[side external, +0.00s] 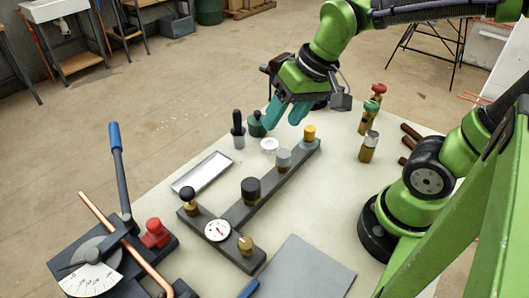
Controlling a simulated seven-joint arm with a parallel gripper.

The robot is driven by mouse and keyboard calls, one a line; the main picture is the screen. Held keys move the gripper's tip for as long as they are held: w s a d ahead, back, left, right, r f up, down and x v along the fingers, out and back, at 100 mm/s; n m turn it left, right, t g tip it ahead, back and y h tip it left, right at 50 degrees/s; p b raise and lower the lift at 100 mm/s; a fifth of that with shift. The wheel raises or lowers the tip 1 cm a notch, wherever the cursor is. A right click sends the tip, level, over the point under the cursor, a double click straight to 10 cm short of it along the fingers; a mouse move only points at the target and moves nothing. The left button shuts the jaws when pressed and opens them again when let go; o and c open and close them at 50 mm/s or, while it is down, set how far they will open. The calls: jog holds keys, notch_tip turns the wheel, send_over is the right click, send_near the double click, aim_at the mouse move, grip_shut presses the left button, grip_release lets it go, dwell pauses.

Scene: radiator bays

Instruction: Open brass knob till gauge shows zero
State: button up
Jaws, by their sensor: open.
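A dark manifold (233,214) of joined bars lies on the pale table. A small brass knob (245,243) sits at its near end, beside the round white gauge (217,230). A reddish needle shows on the gauge, but its reading is too small to tell. A yellow-brass knob (309,132) stands on a bluish base at the far end of the long bar. I cannot tell which of the two the task means. My gripper (282,120), with teal fingers, is open and empty, above and left of the far yellow-brass knob, apart from it.
A grey knob (283,158), a black knob (250,188) and a black-topped knob (188,195) also stand on the manifold. A metal tray (202,173) lies left. A pipe bender (105,250) fills the near left. Several valves (369,146) stand right. A grey mat (305,270) lies in front.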

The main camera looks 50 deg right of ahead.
jog(key=w+a+f+m+g, duration=0.25)
jog(key=a+g, duration=0.25)
jog(key=a, duration=0.4)
jog(key=m+g+y, duration=0.1)
jog(key=m+g, duration=0.2)
send_near(246, 242)
jog(key=shift+t, duration=0.3)
jog(key=x, duration=0.8)
jog(key=shift+s+a+f, duration=0.1)
jog(key=shift+s+f, duration=0.2)
jog(key=c, duration=1)
